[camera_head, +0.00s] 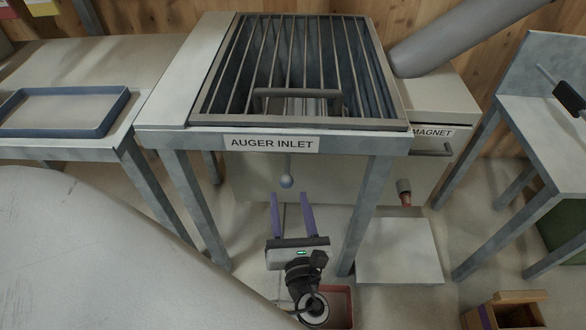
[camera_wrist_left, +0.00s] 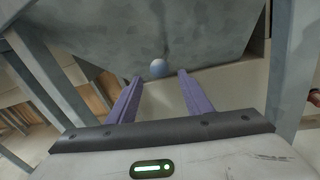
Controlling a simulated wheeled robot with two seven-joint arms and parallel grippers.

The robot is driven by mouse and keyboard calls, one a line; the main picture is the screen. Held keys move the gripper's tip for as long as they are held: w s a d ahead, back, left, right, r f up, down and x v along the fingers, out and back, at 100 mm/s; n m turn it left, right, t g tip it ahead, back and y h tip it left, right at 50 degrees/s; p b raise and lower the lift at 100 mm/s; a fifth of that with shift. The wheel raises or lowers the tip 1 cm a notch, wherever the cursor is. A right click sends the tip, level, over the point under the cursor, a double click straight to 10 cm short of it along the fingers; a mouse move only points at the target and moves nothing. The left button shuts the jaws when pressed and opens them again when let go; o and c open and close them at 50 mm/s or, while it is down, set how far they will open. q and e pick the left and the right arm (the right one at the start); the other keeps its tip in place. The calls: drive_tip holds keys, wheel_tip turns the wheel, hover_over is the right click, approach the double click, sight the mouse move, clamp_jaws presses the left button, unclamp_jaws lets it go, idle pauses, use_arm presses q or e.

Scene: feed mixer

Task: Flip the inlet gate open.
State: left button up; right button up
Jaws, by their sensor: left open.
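The inlet (camera_head: 228,125), labelled AUGER INLET, is a grey metal hopper stand topped by a barred grate with a curved handle (camera_head: 297,92). Below its front edge hangs a thin rod with a round grey-blue knob (camera_head: 286,181). Which part is the gate is not marked. My left gripper (camera_head: 291,199) has two purple fingers, open and empty, pointing up at the knob from below and in front. In the left wrist view the knob (camera_wrist_left: 159,68) shows between and just beyond the fingertips (camera_wrist_left: 159,77), apart from both. My right gripper is not in view.
Grey stand legs (camera_head: 366,212) flank the gripper. A red tray (camera_head: 341,304) lies on the floor beneath. A box labelled MAGNET (camera_head: 436,106) and a thick pipe (camera_head: 460,38) stand right. A blue tray (camera_head: 65,110) lies on the left table. A large pale surface (camera_head: 80,250) fills the lower left.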

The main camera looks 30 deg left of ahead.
sight(285, 174)
use_arm(q)
drive_tip(key=b+x, duration=0.3)
drive_tip(key=x, duration=0.6)
drive_tip(key=shift+d+r+b, duration=0.1)
drive_tip(key=shift+r+b, duration=0.05)
drive_tip(key=shift+b, duration=0.2)
drive_tip(key=shift+w+a+r, duration=0.15)
drive_tip(key=shift+w+a, duration=0.3)
drive_tip(key=shift+w, duration=0.05)
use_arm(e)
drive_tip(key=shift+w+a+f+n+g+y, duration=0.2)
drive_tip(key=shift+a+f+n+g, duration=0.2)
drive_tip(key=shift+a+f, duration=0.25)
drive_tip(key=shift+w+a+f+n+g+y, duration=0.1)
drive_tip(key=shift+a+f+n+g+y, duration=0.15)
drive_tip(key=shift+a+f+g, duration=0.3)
